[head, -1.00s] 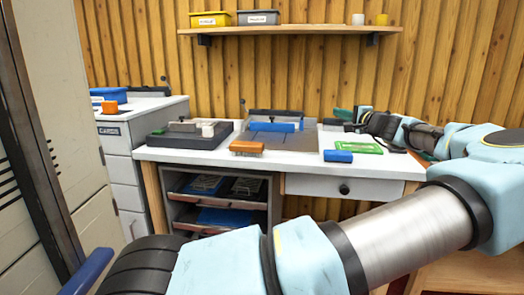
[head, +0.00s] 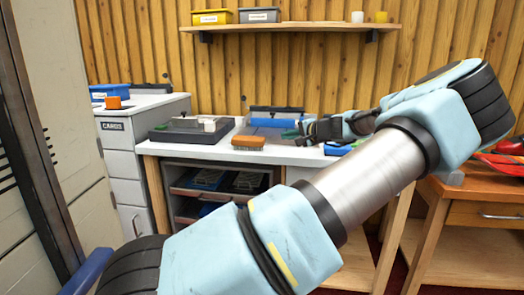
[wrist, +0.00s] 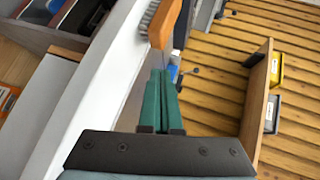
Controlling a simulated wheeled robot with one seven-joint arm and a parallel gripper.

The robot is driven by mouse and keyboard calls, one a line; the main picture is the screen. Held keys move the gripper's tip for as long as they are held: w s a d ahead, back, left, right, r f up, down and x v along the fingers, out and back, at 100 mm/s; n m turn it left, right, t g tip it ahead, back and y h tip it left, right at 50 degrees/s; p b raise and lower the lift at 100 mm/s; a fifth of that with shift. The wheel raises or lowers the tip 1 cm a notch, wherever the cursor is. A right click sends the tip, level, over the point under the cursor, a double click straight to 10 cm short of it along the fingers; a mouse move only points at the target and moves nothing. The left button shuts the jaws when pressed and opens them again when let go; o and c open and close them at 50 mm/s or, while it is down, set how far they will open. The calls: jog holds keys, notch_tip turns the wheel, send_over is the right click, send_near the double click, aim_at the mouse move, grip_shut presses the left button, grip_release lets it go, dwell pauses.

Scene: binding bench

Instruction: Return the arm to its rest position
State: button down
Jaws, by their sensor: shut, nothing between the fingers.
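My arm reaches from the bottom of the head view up to the right, then folds back so that my gripper (head: 291,133) points left above the white bench (head: 220,152). The gripper's two green fingers are together, with nothing between them; they also show shut in the wrist view (wrist: 159,75). In the head view the fingertips are just right of an orange-brown brush (head: 248,142) on the bench. The brush (wrist: 165,22) appears beyond the fingertips in the wrist view; I cannot tell the exact gap. My forearm and wrist hide the bench's right part.
A dark tray-like device (head: 190,131) and a blue-barred device (head: 276,113) stand on the bench. A blue block (head: 337,150) is partly hidden by my arm. A wall shelf (head: 290,27) holds bins and cups. A wooden table (head: 470,190) stands at right, a tall cabinet (head: 40,130) at left.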

jog(key=s+a+f+n+g, duration=0.1)
jog(key=a+f, duration=0.1)
jog(key=a, duration=0.1)
jog(key=s+a+f+g, duration=0.1)
jog(key=a+f, duration=0.2)
jog(key=s+a+f+n+g+b, duration=0.1)
jog(key=a+f, duration=0.1)
jog(key=a, duration=0.1)
jog(key=shift+a+f+n+g, duration=0.2)
jog(key=shift+a+n+g, duration=0.1)
jog(key=shift+g, duration=0.1)
jog(key=s+a+f+n+g+h+b, duration=0.25)
jog(key=s+a+f, duration=0.2)
jog(key=s, duration=0.25)
jog(key=s+a+f+n+g+h+b, duration=0.1)
jog(key=s+a+f+n+g+h, duration=0.15)
jog(key=s+f, duration=0.45)
jog(key=s+d+r+g+h+b, duration=0.15)
jog(key=s+h+b, duration=0.25)
jog(key=s, duration=1.3)
notch_tip(320, 180, up, 23)
jog(key=p, duration=2.3)
jog(key=shift+r+n, duration=0.15)
jog(key=shift+n, duration=0.25)
